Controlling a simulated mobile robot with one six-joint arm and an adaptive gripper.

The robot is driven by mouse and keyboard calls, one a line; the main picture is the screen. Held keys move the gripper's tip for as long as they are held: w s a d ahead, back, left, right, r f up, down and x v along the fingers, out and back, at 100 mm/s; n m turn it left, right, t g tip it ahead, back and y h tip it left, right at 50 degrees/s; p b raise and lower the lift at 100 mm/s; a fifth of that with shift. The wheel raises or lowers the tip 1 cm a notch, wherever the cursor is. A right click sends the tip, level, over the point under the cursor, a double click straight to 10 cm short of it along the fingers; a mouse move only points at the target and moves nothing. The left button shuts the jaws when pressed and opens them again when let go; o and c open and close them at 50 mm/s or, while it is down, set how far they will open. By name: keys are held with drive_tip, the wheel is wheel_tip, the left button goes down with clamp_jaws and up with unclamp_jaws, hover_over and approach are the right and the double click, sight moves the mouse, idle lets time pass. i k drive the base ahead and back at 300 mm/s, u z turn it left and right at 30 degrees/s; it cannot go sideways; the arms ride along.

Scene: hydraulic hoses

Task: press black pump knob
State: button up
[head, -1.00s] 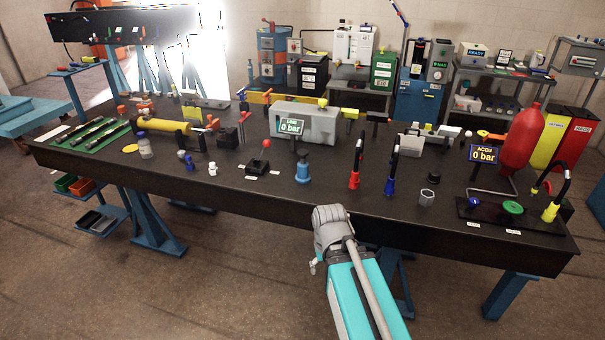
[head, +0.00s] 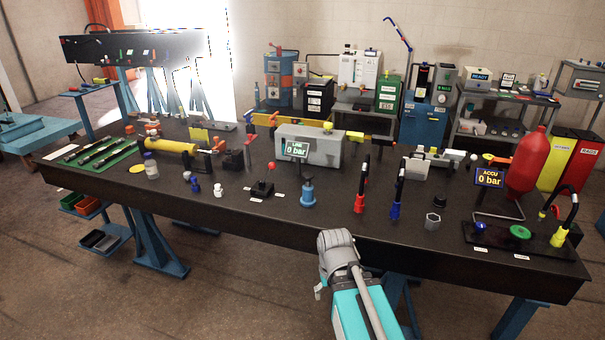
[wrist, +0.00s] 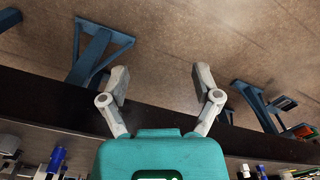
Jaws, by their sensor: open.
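A blue pump body (head: 308,198) with a black knob (head: 308,181) on top stands upright near the table's front edge, left of the red and blue hose ends. I take this for the black pump knob. My gripper (wrist: 160,82) shows in the wrist view with its two grey fingers spread wide and nothing between them. It is near the table's front edge with floor behind the fingers, apart from the pump. In the head view the front of my arm is near the front edge, right of the pump; the fingers cannot be made out there.
A red-ball lever (head: 270,167) stands left of the pump. Red (head: 360,203) and blue (head: 395,209) hose ends stand to its right. The LINE display (head: 297,149) and a grey block (head: 325,150) are behind. The black table (head: 225,215) is bare along its front strip.

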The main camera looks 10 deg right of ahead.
sight(308, 176)
drive_tip(key=k, duration=1.3)
drive_tip(key=u, duration=0.35)
drive_tip(key=i, duration=2.05)
drive_tip(key=z, duration=0.65)
